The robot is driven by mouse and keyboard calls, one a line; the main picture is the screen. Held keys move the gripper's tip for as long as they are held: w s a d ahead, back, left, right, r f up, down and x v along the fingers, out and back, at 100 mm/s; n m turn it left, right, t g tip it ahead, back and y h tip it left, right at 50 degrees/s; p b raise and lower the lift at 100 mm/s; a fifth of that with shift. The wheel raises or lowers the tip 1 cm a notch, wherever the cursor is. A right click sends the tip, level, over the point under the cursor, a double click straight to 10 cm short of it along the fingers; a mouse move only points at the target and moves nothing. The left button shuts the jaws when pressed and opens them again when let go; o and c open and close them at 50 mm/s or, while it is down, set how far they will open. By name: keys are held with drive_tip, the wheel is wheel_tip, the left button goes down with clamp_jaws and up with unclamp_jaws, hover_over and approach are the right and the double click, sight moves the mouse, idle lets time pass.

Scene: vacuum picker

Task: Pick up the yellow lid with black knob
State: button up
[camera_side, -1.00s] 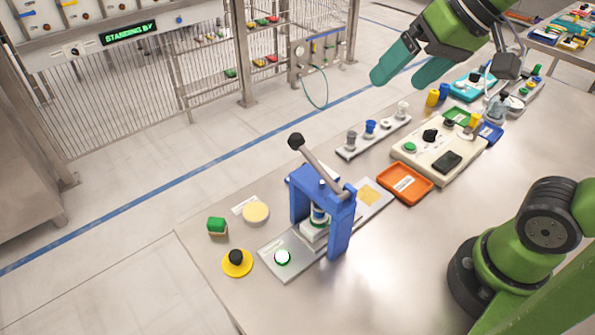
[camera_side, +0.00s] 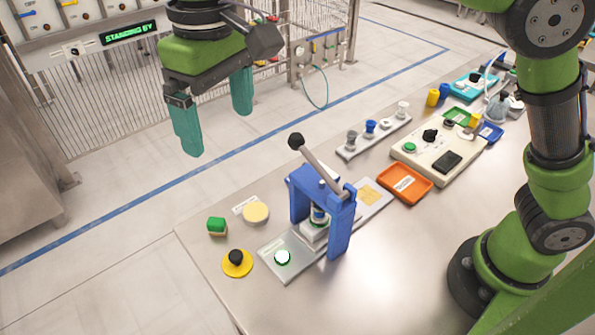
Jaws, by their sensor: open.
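The yellow lid (camera_side: 237,268) lies flat on the metal table at its near left corner. Its black knob (camera_side: 236,256) stands upright on top. My gripper (camera_side: 215,125) is open and empty, with two teal fingers pointing down. In the picture it is well above the lid and slightly left of it. It is high up, and nothing is between its fingers.
A blue press (camera_side: 338,232) with a raised lever stands right of the lid. A green block (camera_side: 217,226) and a pale yellow disc (camera_side: 256,213) sit just behind the lid. An orange tray (camera_side: 404,184) and a control box (camera_side: 440,150) are farther right.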

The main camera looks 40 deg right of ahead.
drive_tip(key=a+f, duration=0.2)
hover_over(235, 254)
drive_tip(key=f, duration=2.2)
drive_tip(key=shift+s+f, duration=0.15)
drive_tip(key=shift+s, duration=0.1)
drive_tip(key=shift+w+f, duration=0.2)
drive_tip(key=shift+f, duration=2.8)
drive_tip(key=shift+c, duration=0.2)
